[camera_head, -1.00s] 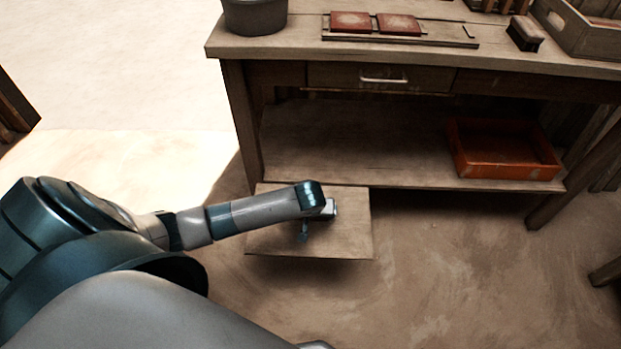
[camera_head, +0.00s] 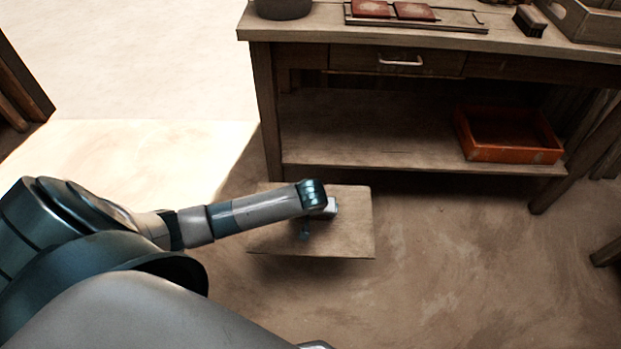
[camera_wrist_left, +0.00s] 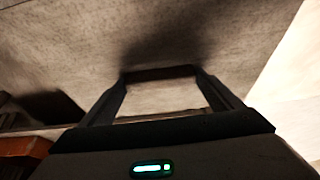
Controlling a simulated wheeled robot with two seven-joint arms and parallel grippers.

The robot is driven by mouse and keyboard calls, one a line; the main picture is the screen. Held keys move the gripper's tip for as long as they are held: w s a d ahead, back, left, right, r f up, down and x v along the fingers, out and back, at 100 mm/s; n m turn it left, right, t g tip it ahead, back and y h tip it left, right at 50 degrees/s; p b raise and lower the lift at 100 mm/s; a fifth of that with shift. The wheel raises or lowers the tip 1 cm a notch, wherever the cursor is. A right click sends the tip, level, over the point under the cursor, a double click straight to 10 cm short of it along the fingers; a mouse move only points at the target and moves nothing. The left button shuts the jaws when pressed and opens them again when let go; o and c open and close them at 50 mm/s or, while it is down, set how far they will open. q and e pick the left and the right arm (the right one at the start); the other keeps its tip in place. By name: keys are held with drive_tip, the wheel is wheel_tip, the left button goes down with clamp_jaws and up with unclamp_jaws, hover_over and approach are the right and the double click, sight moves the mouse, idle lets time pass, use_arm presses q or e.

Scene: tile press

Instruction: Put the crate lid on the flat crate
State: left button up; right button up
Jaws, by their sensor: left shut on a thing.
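The crate lid (camera_head: 345,235) is a flat, pale wooden board, held roughly level above the floor in front of the workbench. My left gripper (camera_head: 322,214) is shut on it near its middle; the exact grip is hard to see. In the left wrist view the gripper fingers (camera_wrist_left: 162,74) reach to the lid's broad, grainy surface (camera_wrist_left: 70,45). A shallow orange crate (camera_head: 508,152) rests on the bench's lower shelf at the right. A wooden crate (camera_head: 577,24) stands on the bench top, cut by the frame. I cannot tell which is the flat crate. My right gripper is not in view.
The workbench (camera_head: 440,20) has a drawer and a lower shelf (camera_head: 370,145) with free room left of the orange crate. On top are a dark pot (camera_head: 283,9), a rack with red tiles (camera_head: 414,11) and a brush (camera_head: 529,21). The floor (camera_head: 460,270) in front is open.

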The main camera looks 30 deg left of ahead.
use_arm(q)
drive_tip(key=shift+w+d+r, duration=0.25)
drive_tip(key=shift+w+r, duration=0.35)
drive_tip(key=shift+r, duration=0.2)
drive_tip(key=w+d+r+m+p, duration=0.1)
drive_tip(key=r+p, duration=0.4)
drive_tip(key=r, duration=1.2)
drive_tip(key=w+d+r+m+h+p, duration=0.1)
drive_tip(key=d+r+m+p, duration=0.2)
drive_tip(key=r, duration=1.4)
drive_tip(key=w+d+r+m+h+p, duration=0.1)
drive_tip(key=d+r+p, duration=0.6)
drive_tip(key=r, duration=1.1)
drive_tip(key=shift+w+d+m+t+p, duration=0.3)
drive_tip(key=shift+w+m+p, duration=0.3)
drive_tip(key=shift+p, duration=0.45)
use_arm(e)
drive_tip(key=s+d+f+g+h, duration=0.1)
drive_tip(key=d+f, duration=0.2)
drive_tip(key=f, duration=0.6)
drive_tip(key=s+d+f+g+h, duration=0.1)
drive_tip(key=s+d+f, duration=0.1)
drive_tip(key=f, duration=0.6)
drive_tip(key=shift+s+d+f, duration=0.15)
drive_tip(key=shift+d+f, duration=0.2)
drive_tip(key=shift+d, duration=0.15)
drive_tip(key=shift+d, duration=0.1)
